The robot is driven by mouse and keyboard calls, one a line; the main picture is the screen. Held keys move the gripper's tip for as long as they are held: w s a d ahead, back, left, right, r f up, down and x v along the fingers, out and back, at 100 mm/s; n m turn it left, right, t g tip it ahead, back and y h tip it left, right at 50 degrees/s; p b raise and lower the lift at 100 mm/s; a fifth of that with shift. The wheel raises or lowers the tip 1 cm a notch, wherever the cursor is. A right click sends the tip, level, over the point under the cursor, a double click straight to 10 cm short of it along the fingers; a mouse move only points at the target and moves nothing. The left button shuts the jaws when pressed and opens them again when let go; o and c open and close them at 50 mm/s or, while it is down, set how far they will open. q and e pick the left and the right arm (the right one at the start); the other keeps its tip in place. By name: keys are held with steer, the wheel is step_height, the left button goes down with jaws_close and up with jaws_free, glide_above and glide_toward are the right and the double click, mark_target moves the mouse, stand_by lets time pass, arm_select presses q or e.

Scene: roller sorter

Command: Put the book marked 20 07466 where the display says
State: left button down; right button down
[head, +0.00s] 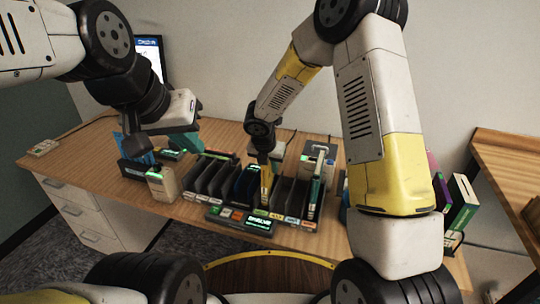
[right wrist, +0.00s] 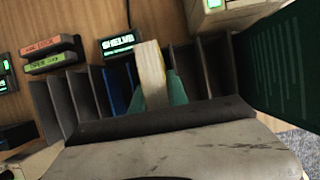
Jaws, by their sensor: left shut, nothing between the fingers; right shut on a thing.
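My right gripper (head: 266,168) is shut on a book (right wrist: 150,75) with a pale, cream edge, upright at the slotted sorter (head: 222,172). The held book (head: 266,186) shows beside a blue one (head: 246,184) among the dark dividers. I cannot tell how deep it sits in a slot, and its number is not readable. My left gripper (head: 188,138) is shut and empty above the desk's left part.
Several small coloured labels (head: 277,216) line the sorter's front. A beige device (head: 162,184) stands left of it. A book (head: 316,178) stands in a slot to the right. More books (head: 461,203) stand at the far right. A monitor (head: 150,55) is behind my left arm.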

steer(key=shift+f, duration=0.55)
steer(key=c, duration=1.2)
jaws_free()
steer(key=v, duration=0.8)
steer(key=shift+f, duration=0.1)
